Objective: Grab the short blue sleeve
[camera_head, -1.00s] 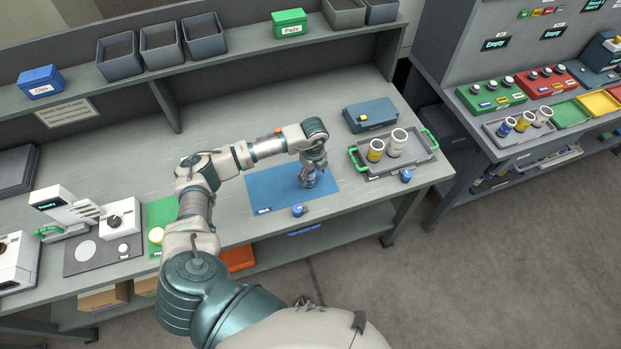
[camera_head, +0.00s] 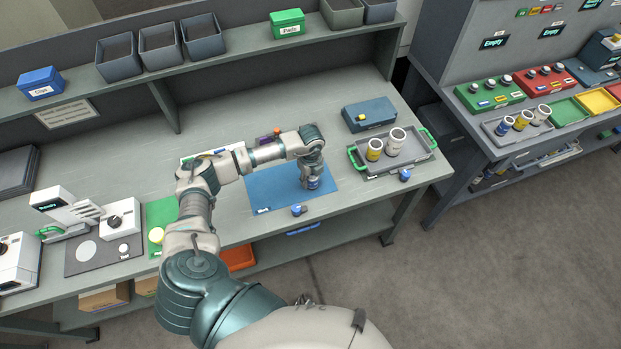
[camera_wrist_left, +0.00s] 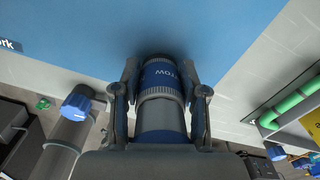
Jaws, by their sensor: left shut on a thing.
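The short blue sleeve (camera_wrist_left: 160,78) is between the two fingers of my left gripper (camera_wrist_left: 160,95) in the left wrist view. It has a ribbed pale ring, and its blue band carries white lettering. In the head view my left gripper (camera_head: 311,178) points down over the blue mat (camera_head: 275,192), shut on the sleeve (camera_head: 313,184), whose lower part shows at the mat. I cannot tell whether the sleeve touches the mat. My right gripper is not in view.
A blue-capped piece (camera_head: 298,210) is at the bench's front edge, and another blue piece (camera_head: 405,175) is by the tray. The grey tray (camera_head: 420,160) with green handles holds a yellow and a white sleeve. A blue-grey box (camera_head: 369,115) stands behind it.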

